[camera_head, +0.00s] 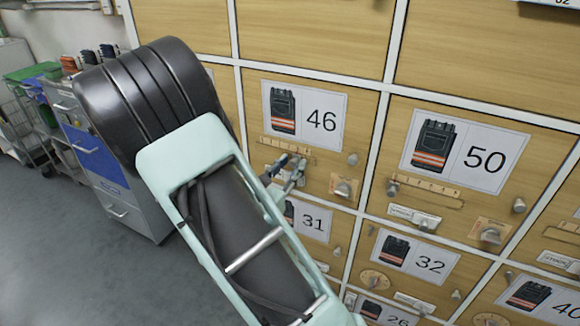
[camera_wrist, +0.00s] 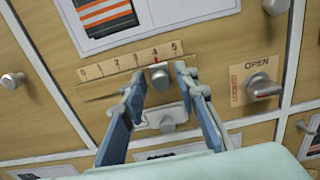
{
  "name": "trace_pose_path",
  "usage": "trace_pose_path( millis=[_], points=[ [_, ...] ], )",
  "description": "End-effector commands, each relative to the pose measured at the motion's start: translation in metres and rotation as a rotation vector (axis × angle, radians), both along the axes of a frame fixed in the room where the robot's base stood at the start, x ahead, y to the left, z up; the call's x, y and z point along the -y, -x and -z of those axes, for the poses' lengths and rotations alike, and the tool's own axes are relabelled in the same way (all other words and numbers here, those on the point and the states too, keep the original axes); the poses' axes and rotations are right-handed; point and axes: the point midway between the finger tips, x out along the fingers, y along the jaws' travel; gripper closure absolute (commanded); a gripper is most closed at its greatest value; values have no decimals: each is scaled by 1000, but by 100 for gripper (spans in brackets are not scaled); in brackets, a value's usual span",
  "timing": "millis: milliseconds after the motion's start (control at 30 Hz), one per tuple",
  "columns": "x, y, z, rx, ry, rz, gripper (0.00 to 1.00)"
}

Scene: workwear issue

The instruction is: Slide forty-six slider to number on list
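The forty-six drawer front (camera_head: 255,120) carries a card (camera_head: 304,115) with dark workwear and the number 46. Under it, the slider scale (camera_wrist: 128,62) runs from 0 to 5. The grey slider knob (camera_wrist: 159,77) sits in the slot below, its red mark at about 4. My gripper (camera_wrist: 160,74) is open, its blue fingers on either side of the knob with small gaps showing. In the head view my gripper (camera_head: 285,168) is in front of this slider and hides most of it. No list is in view.
A turn latch (camera_wrist: 262,88), marked OPEN and LOCKED, is at right. Neighbouring drawers, such as 50 (camera_head: 465,145), have similar fittings. A grey-blue cabinet (camera_head: 105,165) stands at left; floor there is clear.

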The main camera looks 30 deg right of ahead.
Motion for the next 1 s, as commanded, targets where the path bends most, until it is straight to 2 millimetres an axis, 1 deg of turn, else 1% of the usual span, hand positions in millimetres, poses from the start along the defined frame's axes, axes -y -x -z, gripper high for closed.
trace_pose_path(
  millis=[33, 200, 233, 533, 667, 800, 1000],
  points=[
    [0, 0, 0, 0, 0, 0, 80],
    [0, 0, 0, 0, 0, 0, 99],
    [0, 0, 0, 0, 0, 0, 100],
    [-1, 0, 0, 0, 0, 0, 100],
    [-6, -8, -1, 0, 0, -2, 100],
    [-16, -20, -1, 1, -1, -3, 100],
    [-17, -21, 1, -1, -1, -1, 100]
  ],
)
